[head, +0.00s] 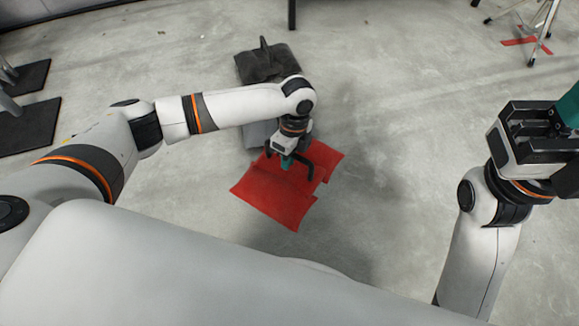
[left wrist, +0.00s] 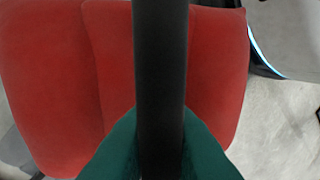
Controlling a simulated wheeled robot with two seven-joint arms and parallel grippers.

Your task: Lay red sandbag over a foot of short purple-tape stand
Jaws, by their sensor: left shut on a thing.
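The red sandbag (head: 272,195) is a two-lobed red bag with a dark strap-like handle. My left gripper (head: 287,160) is shut on that handle, above the middle of the bag. In the left wrist view the red lobes (left wrist: 45,80) fill much of the picture, with the dark handle (left wrist: 160,70) running between the teal fingers. A shadow lies on the floor near the bag; I cannot tell how high it hangs. My right gripper (head: 545,135) is at the right edge, empty-looking, its fingers partly cut off. No purple tape shows in either view.
A dark grey sandbag (head: 267,65) lies on the floor beyond my left arm, with a grey item (head: 258,134) nearer. A metal stand (head: 540,35) stands by red floor tape (head: 520,41) at top right. Black plates (head: 30,130) lie at left. The middle right floor is clear.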

